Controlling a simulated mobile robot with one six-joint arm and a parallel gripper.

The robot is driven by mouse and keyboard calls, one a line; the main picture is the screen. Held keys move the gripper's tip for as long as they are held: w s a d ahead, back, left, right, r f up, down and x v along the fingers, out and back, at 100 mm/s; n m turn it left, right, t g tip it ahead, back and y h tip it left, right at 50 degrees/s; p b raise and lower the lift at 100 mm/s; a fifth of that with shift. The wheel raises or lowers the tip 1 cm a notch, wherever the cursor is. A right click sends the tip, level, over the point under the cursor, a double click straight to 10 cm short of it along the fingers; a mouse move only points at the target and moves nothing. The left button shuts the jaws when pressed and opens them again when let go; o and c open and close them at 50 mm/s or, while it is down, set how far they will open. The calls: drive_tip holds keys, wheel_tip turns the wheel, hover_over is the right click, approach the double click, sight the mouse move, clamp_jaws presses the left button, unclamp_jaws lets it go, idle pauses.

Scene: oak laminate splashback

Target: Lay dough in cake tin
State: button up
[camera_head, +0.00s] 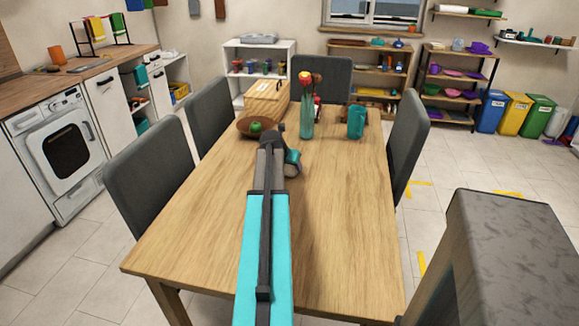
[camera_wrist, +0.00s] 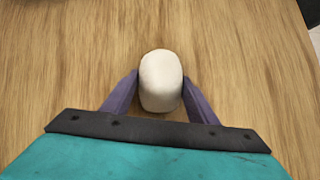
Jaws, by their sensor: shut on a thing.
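The dough (camera_wrist: 161,82) is a pale, rounded lump in the wrist view. The two purple fingers of my gripper (camera_wrist: 160,95) are shut on its left and right sides. The wooden table top (camera_wrist: 60,60) lies beneath it; I cannot tell how far above the wood the dough is. In the head view my arm reaches out over the table, and the arm hides the dough and the gripper's fingers. I cannot make out a cake tin in either view.
Grey chairs surround the table. Its right and near surface is clear.

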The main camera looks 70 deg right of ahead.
drive_tip(key=o, duration=1.3)
drive_tip(key=shift+f, duration=0.1)
drive_tip(key=v, duration=1.2)
